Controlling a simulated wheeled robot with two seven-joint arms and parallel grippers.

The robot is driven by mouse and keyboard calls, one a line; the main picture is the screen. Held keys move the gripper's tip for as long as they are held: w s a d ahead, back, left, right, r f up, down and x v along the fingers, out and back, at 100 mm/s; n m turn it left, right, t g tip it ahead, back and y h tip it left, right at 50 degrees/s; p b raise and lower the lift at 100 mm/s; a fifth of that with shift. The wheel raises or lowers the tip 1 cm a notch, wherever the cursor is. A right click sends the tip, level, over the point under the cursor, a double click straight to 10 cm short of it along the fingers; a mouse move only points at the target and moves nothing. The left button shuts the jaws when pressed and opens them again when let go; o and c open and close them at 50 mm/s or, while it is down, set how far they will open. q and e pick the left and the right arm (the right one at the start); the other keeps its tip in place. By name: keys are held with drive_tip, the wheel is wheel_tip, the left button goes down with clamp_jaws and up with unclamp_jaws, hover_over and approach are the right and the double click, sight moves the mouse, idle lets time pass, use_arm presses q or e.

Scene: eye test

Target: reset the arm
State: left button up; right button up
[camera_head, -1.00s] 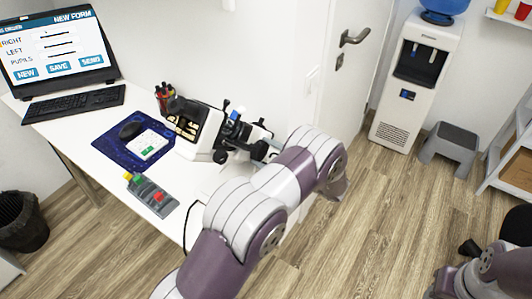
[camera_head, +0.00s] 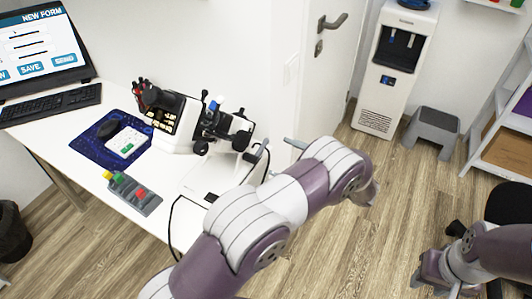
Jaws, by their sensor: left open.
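My left arm (camera_head: 290,200), white and purple, reaches up from the bottom middle past the front right of the desk. The two grey fingers of my left gripper (camera_head: 277,145) show beyond its wrist, spread apart with nothing visible between them. They are to the right of the eye-test instrument (camera_head: 185,120). The rest of this gripper is hidden behind the arm.
A door, water dispenser (camera_head: 393,75), grey stool (camera_head: 432,128) and shelf stand behind. Floor (camera_head: 350,245) between my arms is clear.

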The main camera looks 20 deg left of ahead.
use_arm(q)
drive_tip(key=shift+d, duration=0.65)
